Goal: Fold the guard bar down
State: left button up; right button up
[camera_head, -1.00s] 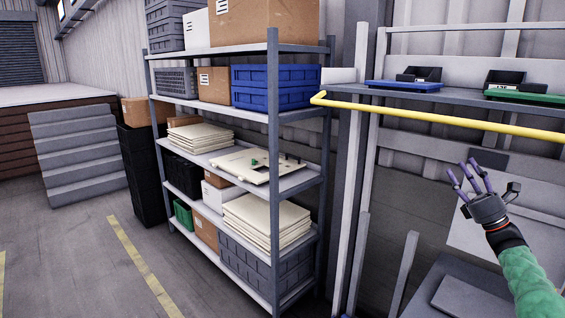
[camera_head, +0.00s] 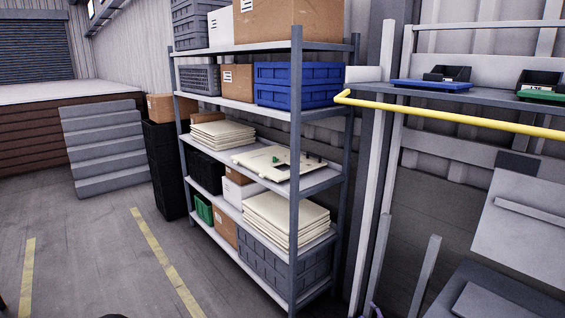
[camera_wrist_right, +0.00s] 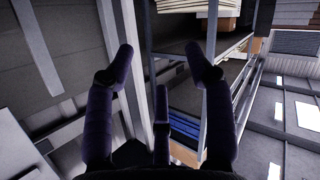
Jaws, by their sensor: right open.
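The yellow guard bar (camera_head: 450,114) runs along the front of the workstation's upper shelf (camera_head: 470,94) in the head view. Its bent left end is beside the storage rack, and its right end is cut off by the picture edge. My right gripper (camera_wrist_right: 160,66) shows in the right wrist view with its dark purple fingers spread and nothing between them. The bar cannot be made out in that view. Only a small purple tip, likely of that gripper, shows at the bottom edge of the head view. My left gripper is not in view.
A grey storage rack (camera_head: 296,150) with boxes, crates and stacked panels stands left of the workstation. A blue tray (camera_head: 432,86) and a green tray (camera_head: 545,97) with black bins sit on the upper shelf. Grey upright posts (camera_head: 424,277) stand below the bar. The floor at left is open.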

jog(key=s+a+f+m+g+y, duration=0.15)
jog(key=s+a+f+g, duration=0.25)
jog(key=s+a+f, duration=0.45)
jog(key=s+a+f+m+g+y, duration=0.1)
jog(key=s+a+f+m+g, duration=0.2)
jog(key=s+a+f, duration=0.55)
jog(key=s+a+m+g, duration=0.2)
jog(key=s+g, duration=0.1)
jog(key=s, duration=0.9)
jog(key=s+a+m+g, duration=0.2)
jog(key=s+g, duration=0.1)
jog(key=s, duration=0.9)
jog(key=shift+s+a+f+g+y, duration=0.15)
jog(key=shift+s+a+g+y, duration=0.1)
jog(key=shift+g+y, duration=0.15)
